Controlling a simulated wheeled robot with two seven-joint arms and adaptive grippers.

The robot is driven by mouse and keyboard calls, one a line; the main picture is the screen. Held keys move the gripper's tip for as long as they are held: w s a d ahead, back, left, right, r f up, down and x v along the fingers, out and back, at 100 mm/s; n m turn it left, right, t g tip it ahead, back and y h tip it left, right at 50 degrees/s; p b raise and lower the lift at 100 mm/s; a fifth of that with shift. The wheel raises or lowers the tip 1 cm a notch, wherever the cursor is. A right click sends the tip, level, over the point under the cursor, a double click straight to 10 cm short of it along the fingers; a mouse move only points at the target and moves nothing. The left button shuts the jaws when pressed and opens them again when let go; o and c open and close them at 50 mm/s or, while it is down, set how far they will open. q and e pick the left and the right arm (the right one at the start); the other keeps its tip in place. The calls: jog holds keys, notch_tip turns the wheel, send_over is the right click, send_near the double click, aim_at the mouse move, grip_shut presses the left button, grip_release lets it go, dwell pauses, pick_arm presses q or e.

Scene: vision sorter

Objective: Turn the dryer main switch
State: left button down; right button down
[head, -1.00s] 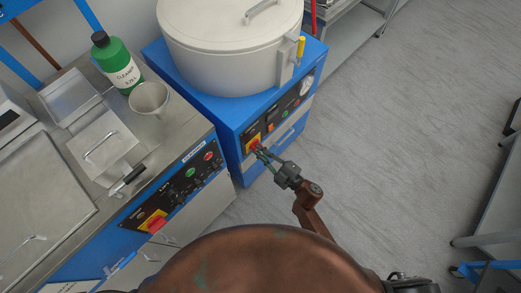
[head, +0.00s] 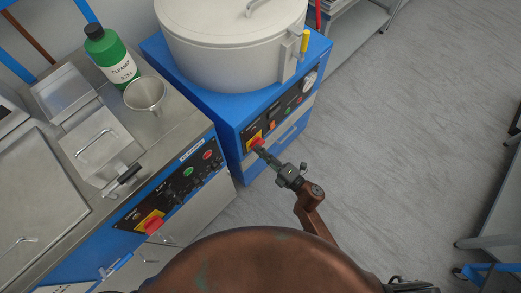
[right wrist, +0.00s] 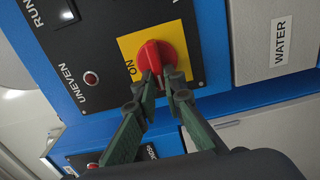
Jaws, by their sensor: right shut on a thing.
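The dryer (head: 225,110) is a blue cabinet with a large pale lidded drum on top. Its main switch is a red rotary knob on a yellow plate (head: 254,137), at the left end of the black front panel. In the right wrist view the red knob (right wrist: 155,58) fills the top middle, with "ON" on the yellow plate (right wrist: 127,47). My right gripper (right wrist: 163,80) is shut on the knob's lower part, a finger on each side. It also shows in the head view (head: 262,148), reaching the panel from the lower right. My left gripper is not in view.
A "WATER" panel (right wrist: 275,40) lies right of the knob. Grey floor (head: 400,150) is open on the right.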

jog(key=shift+f, duration=0.1)
dwell(0.4)
jog(key=c, duration=2)
grip_release()
jog(key=v, duration=1.2)
